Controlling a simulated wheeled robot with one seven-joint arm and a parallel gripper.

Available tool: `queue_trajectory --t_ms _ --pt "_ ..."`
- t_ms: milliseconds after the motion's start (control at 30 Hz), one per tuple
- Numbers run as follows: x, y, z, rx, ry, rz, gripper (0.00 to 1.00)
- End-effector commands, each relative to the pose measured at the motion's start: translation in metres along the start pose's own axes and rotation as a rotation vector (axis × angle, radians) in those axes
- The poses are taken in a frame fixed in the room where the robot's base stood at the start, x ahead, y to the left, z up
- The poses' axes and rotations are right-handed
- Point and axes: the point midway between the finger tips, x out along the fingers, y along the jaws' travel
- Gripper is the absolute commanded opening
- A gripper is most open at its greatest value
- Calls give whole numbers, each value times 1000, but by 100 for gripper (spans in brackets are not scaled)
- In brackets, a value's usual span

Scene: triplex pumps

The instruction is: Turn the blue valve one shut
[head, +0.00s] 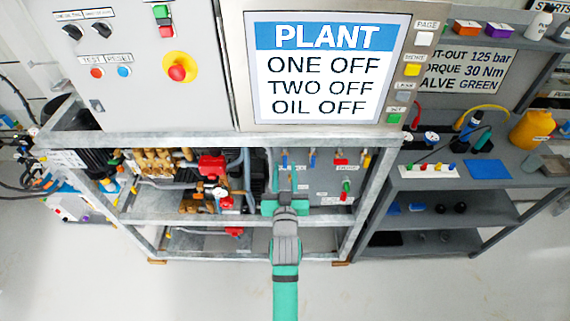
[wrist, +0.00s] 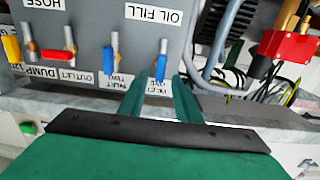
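The blue valve one handle (wrist: 161,66) is on the grey valve panel (wrist: 190,35), at the upper middle of the wrist view. It stands nearly upright in that view, above a small label that seems to end in ONE. It also shows in the head view as the left blue handle (head: 284,160). A second blue handle (wrist: 108,60) is left of it in the wrist view, over a label with TWO. My gripper (wrist: 160,90) is open and empty, its two green fingers apart just short of blue valve one. It also shows in the head view (head: 288,177).
A grey frame rail (head: 230,218) runs beneath my gripper. The screen (head: 325,70) above reads ONE OFF, TWO OFF, OIL OFF. A shelf (head: 440,180) stands right; floor in front is clear.

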Motion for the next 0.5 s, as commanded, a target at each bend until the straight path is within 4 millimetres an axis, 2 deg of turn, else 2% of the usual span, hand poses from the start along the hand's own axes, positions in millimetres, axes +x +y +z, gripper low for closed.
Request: queue_trajectory --t_ms 200,500 --pt "23 0 0 0 0 0 30" --pt "29 0 1 0 -1 0 30"
